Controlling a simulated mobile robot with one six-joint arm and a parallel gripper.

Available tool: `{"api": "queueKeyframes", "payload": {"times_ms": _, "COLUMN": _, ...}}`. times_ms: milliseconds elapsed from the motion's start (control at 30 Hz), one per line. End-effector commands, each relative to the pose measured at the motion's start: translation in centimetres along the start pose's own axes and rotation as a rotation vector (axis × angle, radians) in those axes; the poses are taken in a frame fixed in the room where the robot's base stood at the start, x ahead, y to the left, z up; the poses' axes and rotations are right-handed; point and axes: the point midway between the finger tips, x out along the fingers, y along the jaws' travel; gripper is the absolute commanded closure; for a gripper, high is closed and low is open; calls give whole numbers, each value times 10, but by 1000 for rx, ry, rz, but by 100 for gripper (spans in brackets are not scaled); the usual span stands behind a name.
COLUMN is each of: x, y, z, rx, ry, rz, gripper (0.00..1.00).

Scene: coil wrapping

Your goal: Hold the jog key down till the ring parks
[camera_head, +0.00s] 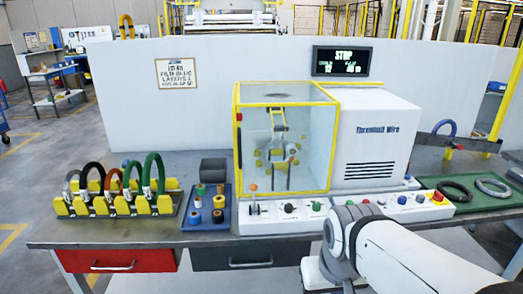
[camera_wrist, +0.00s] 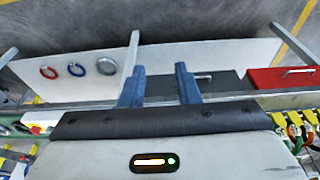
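The wrapping machine stands mid-bench, with a clear yellow-framed guard (camera_head: 285,145) that looks shut and a white housing (camera_head: 378,140). The ring head (camera_head: 279,155) shows dimly behind the guard. A control strip (camera_head: 270,225) along its front carries an orange-topped lever (camera_head: 254,190), a black knob (camera_head: 289,208), a green button (camera_head: 317,206), a blue button (camera_head: 402,200) and a red mushroom button (camera_head: 437,196). I cannot tell which is the jog key.
Yellow stands with coloured rings (camera_head: 118,190) are at left, beside a blue tray of spools (camera_head: 207,210) and a grey bin (camera_head: 213,170). A green mat (camera_head: 470,203) with two rings lies right. My arm covers part of the strip. A red drawer (camera_head: 118,261) is below.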

Motion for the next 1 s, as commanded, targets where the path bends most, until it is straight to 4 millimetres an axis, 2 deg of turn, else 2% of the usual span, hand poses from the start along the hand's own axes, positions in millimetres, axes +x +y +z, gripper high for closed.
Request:
{"api": "queueKeyframes", "payload": {"times_ms": 67, "x": 0, "y": 0, "z": 0, "rx": 0, "ry": 0, "rz": 0, "gripper": 78}}
{"api": "queueKeyframes", "payload": {"times_ms": 333, "x": 0, "y": 0, "z": 0, "rx": 0, "ry": 0, "rz": 0, "gripper": 100}}
{"api": "queueKeyframes", "payload": {"times_ms": 1000, "x": 0, "y": 0, "z": 0, "rx": 0, "ry": 0, "rz": 0, "gripper": 100}}
